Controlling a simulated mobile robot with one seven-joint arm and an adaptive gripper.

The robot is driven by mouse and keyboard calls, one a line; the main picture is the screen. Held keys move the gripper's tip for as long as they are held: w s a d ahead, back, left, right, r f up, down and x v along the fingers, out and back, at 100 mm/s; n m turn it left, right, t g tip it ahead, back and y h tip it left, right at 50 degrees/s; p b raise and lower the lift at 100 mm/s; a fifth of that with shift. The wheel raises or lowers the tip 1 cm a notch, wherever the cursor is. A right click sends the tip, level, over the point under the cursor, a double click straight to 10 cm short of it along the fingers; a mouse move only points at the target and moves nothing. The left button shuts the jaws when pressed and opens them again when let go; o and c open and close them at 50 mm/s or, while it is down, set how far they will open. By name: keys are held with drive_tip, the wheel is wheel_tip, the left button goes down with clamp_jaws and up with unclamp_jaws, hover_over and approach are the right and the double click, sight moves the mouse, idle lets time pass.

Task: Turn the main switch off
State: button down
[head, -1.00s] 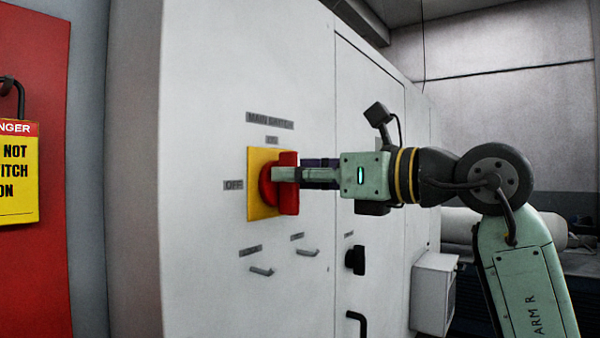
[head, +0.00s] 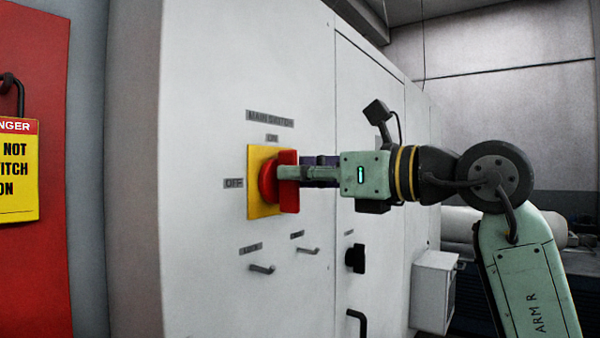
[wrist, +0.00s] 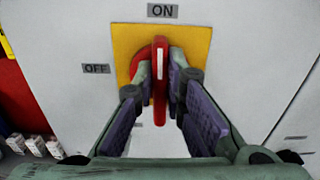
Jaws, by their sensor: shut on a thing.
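The main switch is a red rotary handle (head: 288,181) on a yellow plate (head: 262,208), fixed to the white cabinet front. The ON label (head: 272,138) is above the plate and the OFF label (head: 233,184) is to its left. In the wrist view the red handle (wrist: 160,82) stands upright, with its white mark towards ON. My gripper (head: 285,174) is at the handle. In the wrist view its two fingers (wrist: 161,88) lie on either side of the handle, shut on it. The fingers hide part of the handle in the head view.
Hooks (head: 262,268) and a black knob (head: 355,259) are on the cabinet below the switch. A red panel (head: 40,275) with a yellow danger tag (head: 18,175) on a padlock is at the left. A small white box (head: 433,290) stands out at the right.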

drive_tip(key=n, duration=0.3)
drive_tip(key=n+b, duration=0.1)
drive_tip(key=n, duration=0.4)
drive_tip(key=shift+s+a+f+n, duration=0.25)
drive_tip(key=shift+s+n, duration=0.15)
drive_tip(key=n, duration=0.4)
drive_tip(key=shift+s+a+f+n+b, duration=0.1)
drive_tip(key=shift+f+n+b, duration=0.1)
drive_tip(key=shift+n+b, duration=0.15)
drive_tip(key=shift+f+n, duration=0.15)
drive_tip(key=shift+n, duration=0.85)
drive_tip(key=shift+f+n, duration=0.1)
drive_tip(key=shift+n, duration=0.85)
drive_tip(key=c, duration=1.7)
unclamp_jaws()
drive_tip(key=shift+o, duration=0.2)
